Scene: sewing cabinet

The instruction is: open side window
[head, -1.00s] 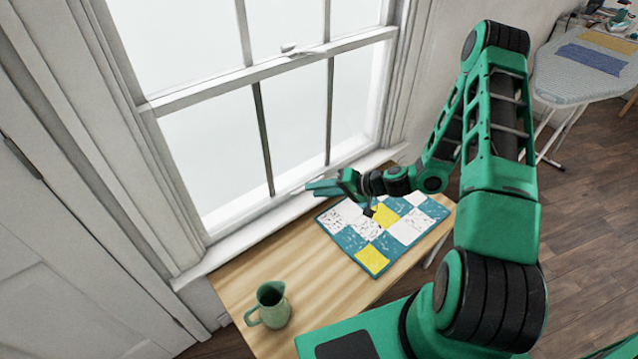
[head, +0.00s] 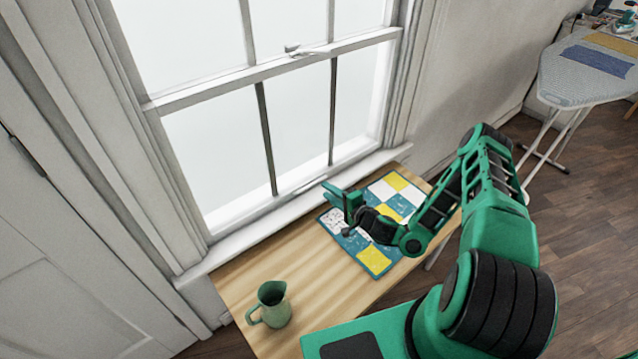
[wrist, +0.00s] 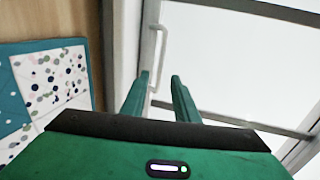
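The window (head: 300,115) has a white frame and two sashes. Its lower sash (head: 215,150) is down, with its bottom edge by the sill. A slim white handle (wrist: 154,55) shows on the bottom rail in the wrist view, ahead of my fingertips and nearer the left one. My gripper (head: 330,190) is low in front of that rail. In the wrist view my gripper (wrist: 161,84) has its two green fingers apart, with nothing held between them. Whether a fingertip touches the handle or rail I cannot tell. A latch (head: 302,51) sits on the middle rail.
A wooden table (head: 320,260) stands under the window. On it lie a patchwork mat (head: 375,258), below my gripper, and a green pitcher (head: 271,303) at the left. An ironing board (head: 575,85) stands at the right. The table's middle is clear.

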